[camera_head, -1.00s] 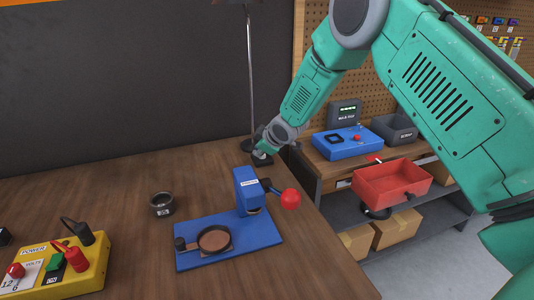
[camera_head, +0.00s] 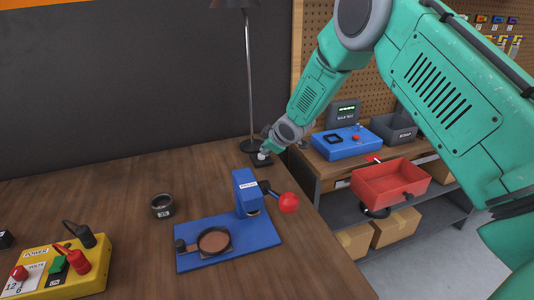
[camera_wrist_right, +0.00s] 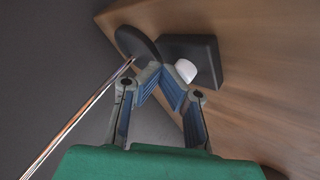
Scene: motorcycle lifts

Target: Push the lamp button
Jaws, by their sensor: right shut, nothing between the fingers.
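The lamp stands at the back edge of the wooden table, with a dark shade (camera_head: 233,3) and a thin metal pole (camera_head: 249,80). A small black box with a white button (camera_wrist_right: 186,70) sits beside the lamp's round base (camera_wrist_right: 137,44). The black box (camera_head: 260,161) also shows in the head view, partly behind my right gripper (camera_head: 265,151). In the wrist view the right gripper (camera_wrist_right: 163,72) is shut and empty, its fingertips close beside the white button. I cannot tell whether they touch it. My left gripper is not in view.
A yellow power unit (camera_head: 85,279) is at the front left.

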